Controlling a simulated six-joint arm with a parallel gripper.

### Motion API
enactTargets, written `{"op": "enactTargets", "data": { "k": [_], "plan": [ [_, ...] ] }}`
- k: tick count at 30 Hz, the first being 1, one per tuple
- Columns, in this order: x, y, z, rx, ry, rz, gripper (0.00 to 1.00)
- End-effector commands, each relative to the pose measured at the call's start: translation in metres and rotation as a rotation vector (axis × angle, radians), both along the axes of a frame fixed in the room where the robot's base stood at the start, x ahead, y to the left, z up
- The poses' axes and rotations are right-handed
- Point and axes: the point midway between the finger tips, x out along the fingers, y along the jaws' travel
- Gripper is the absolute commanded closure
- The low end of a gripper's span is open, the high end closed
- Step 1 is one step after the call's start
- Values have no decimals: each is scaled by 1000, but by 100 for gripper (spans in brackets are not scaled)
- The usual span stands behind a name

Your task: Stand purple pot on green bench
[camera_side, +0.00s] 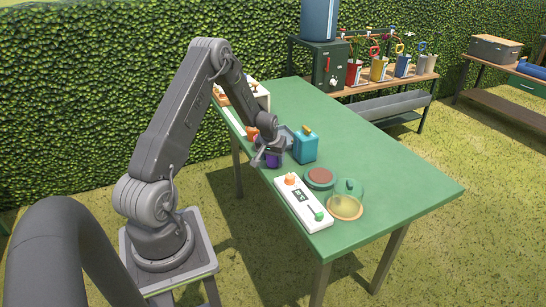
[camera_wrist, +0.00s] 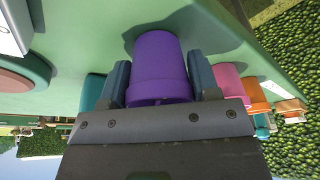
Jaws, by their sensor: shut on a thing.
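The purple pot (camera_wrist: 160,62) is between the two fingers of my gripper (camera_wrist: 161,82) in the wrist view, and the fingers are shut on it. Its narrower end points toward the green bench (camera_wrist: 75,20), close to the surface. I cannot tell if it touches. In the side view the purple pot (camera_side: 273,161) shows only partly below my gripper (camera_side: 267,153), near the bench's left edge. The green bench top (camera_side: 400,180) stretches away to the right.
Pink (camera_wrist: 229,78) and orange (camera_wrist: 256,95) pots stand beside the purple one. The bench's right half is clear.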

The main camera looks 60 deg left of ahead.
Motion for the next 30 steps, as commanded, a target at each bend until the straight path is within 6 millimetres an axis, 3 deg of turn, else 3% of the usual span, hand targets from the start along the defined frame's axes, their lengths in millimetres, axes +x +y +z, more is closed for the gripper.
{"op": "enactTargets", "data": {
  "k": [7,8,15,23,30],
  "plan": [
    [0,0,-3,-1,1,0,69],
    [0,0,-3,-1,1,0,41],
    [0,0,-3,-1,1,0,19],
    [0,0,-1,0,0,0,19],
    [-6,-5,29,2,-2,0,19]
  ]
}}
